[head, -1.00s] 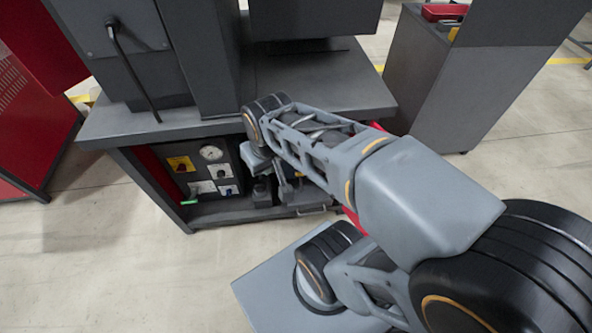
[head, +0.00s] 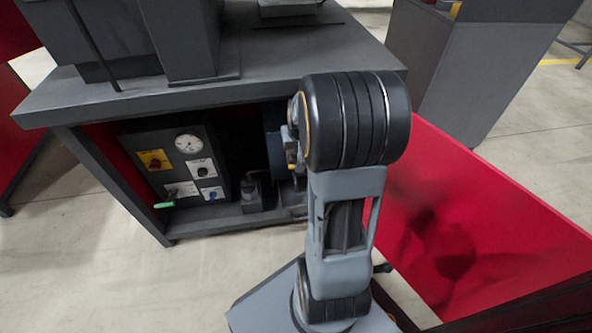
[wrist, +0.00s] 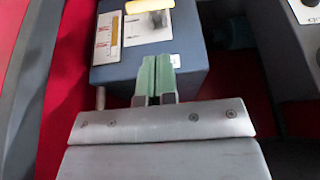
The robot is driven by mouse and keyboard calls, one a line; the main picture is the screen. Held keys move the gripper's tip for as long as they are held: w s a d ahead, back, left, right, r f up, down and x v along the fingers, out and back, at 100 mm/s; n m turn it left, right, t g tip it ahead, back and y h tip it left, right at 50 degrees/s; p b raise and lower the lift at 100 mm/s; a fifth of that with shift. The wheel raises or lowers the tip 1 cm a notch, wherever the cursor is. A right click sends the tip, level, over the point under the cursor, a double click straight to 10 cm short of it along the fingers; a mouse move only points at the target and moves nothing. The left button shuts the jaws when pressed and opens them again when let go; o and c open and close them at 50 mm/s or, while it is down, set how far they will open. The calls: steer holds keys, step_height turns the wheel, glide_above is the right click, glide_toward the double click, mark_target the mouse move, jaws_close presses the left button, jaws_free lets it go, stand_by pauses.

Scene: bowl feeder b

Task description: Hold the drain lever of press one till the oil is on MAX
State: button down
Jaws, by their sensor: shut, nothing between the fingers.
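A blue-grey tank (wrist: 190,77) fills the upper middle of the wrist view. On its face is a narrow amber sight strip (wrist: 115,27) beside a red-and-white scale (wrist: 103,38); the scale's lettering is too small to read. A pale yellow-orange bar (wrist: 148,5), perhaps the drain lever, crosses a white label (wrist: 150,28) at the top edge. My gripper (wrist: 155,62) has its green fingers together and empty, below the bar and apart from it in the picture. In the head view my arm hides the gripper and most of the tank (head: 274,140).
The press bench (head: 270,75) overhangs the open bay. A red panel (head: 480,225) stands right of my arm. Floor at the lower left is clear.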

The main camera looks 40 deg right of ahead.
steer(key=shift+d+f, duration=0.45)
steer(key=shift+d, duration=0.05)
steer(key=shift+b+x, duration=2.55)
steer(key=shift+x, duration=2.5)
steer(key=shift+w+a, duration=0.1)
steer(key=shift+a, duration=0.15)
